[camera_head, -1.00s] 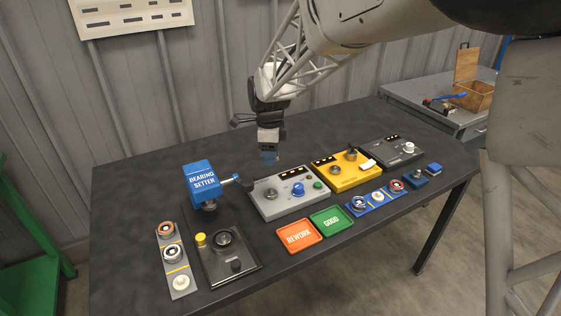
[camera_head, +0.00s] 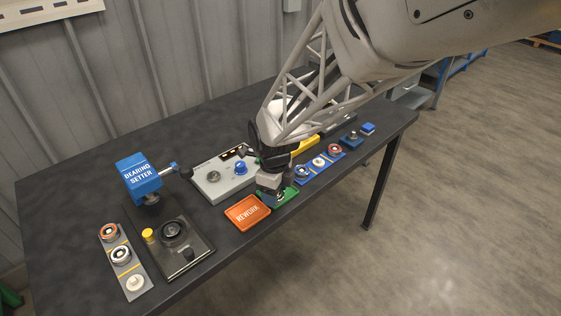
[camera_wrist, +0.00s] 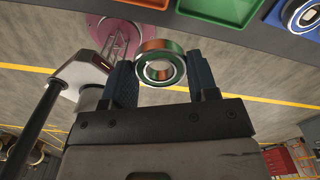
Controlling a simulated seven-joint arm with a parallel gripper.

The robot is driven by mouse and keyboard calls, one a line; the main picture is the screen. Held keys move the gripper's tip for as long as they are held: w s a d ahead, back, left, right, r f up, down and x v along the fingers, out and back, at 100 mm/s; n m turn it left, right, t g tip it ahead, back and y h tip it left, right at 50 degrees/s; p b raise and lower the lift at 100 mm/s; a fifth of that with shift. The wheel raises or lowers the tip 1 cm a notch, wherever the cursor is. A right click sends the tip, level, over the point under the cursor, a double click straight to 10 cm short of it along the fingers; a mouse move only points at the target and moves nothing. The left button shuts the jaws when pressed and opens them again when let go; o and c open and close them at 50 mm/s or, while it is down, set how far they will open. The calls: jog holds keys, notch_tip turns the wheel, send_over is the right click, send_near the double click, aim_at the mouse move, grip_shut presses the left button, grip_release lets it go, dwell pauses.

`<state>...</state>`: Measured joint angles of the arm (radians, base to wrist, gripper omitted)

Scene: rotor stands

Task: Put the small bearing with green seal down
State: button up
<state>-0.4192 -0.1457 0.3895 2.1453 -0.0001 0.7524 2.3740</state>
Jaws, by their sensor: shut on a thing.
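The small bearing with green seal (camera_wrist: 160,48) is a ring with a green band and copper-coloured faces, seen in the wrist view. My gripper (camera_wrist: 162,66) is shut on it, with one dark finger on each side. In the head view my gripper (camera_head: 271,197) points down over the green tray (camera_head: 291,193), hiding most of it. The bearing cannot be made out there, and its height over the tray is unclear. The wrist view shows the green tray (camera_wrist: 222,10) at its top edge, apart from the bearing.
The orange REWORK tray (camera_head: 248,213) is just left of my gripper. A blue strip (camera_head: 310,176) with bearings lies to the right. A grey device (camera_head: 215,192) stands behind. The blue bearing setter (camera_head: 138,174) and a grey strip (camera_head: 127,271) are at left. The table's front edge is close.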

jog(key=s+d+f+m, duration=0.2)
jog(key=s+d+f, duration=0.1)
jog(key=s+d, duration=0.2)
jog(key=shift+s+d, duration=0.35)
jog(key=shift+s, duration=0.05)
jog(key=shift+w, duration=0.1)
jog(key=w+a, duration=0.1)
jog(key=w, duration=0.4)
jog(key=w+a+f, duration=0.1)
jog(key=w+a, duration=0.1)
jog(key=w, duration=0.3)
jog(key=w+a, duration=0.2)
jog(key=w, duration=0.3)
jog(key=shift+a+f, duration=0.25)
jog(key=shift+f, duration=1.8)
jog(key=shift+f, duration=0.15)
